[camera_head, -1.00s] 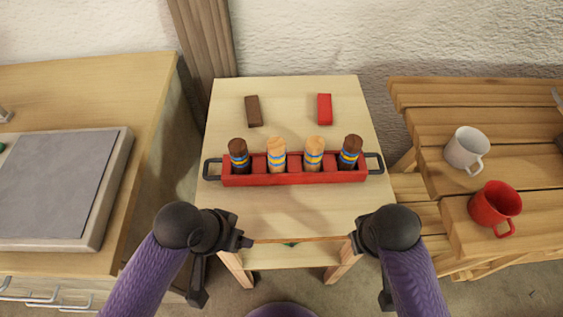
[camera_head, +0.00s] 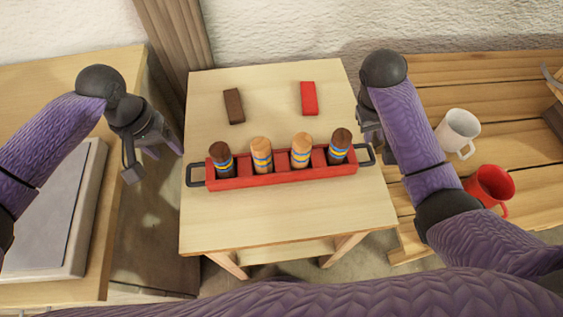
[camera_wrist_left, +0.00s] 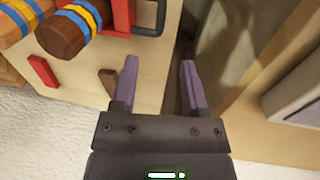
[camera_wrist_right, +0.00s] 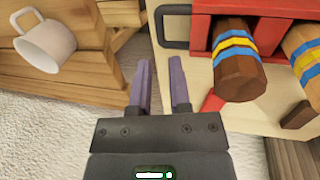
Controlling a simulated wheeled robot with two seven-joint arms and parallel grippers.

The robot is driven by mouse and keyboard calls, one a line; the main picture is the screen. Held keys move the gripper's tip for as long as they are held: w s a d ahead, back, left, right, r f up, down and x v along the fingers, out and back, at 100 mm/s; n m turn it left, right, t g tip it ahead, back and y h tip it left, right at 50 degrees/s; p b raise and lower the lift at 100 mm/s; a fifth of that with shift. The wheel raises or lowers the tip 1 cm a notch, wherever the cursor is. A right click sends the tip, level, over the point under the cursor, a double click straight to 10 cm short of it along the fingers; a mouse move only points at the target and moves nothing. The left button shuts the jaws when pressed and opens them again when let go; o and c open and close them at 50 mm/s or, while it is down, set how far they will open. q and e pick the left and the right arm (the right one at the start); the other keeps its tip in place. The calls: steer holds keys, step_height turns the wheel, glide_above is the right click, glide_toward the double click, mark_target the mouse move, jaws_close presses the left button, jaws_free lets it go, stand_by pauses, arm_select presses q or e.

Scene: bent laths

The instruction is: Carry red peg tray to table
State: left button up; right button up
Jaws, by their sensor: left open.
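The red peg tray (camera_head: 283,177) sits on a small light wooden table (camera_head: 290,215), with pegs standing in it, dark at the ends and light in the middle, banded blue and yellow. It has a dark handle at each end. My left gripper (camera_head: 168,150) is open and empty, left of the left handle (camera_head: 194,175) and apart from it. My right gripper (camera_head: 366,128) is near the right handle (camera_head: 366,154), partly hidden by its arm. In the right wrist view its fingers (camera_wrist_right: 160,85) are parted and empty, with the handle (camera_wrist_right: 172,27) to their right.
A brown block (camera_head: 234,106) and a red block (camera_head: 308,98) lie behind the tray. A slatted bench (camera_head: 520,120) on the right holds a white mug (camera_head: 458,130) and a red mug (camera_head: 488,186). A cabinet (camera_head: 90,75) with a grey-topped slab (camera_head: 45,210) stands left. The table front is clear.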

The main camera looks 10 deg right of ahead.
mark_target(187, 171)
arm_select(q)
steer(key=f, duration=0.3)
steer(key=d+f, duration=0.1)
steer(key=f, duration=0.5)
steer(key=shift+d, duration=0.3)
arm_select(e)
steer(key=x, duration=0.9)
steer(key=shift+f, duration=0.1)
arm_select(q)
steer(key=shift+c, duration=0.2)
arm_select(e)
steer(key=shift+c, duration=0.2)
arm_select(q)
steer(key=shift+c, duration=1.3)
arm_select(e)
steer(key=shift+c, duration=1.3)
arm_select(q)
jaws_close()
arm_select(e)
jaws_close()
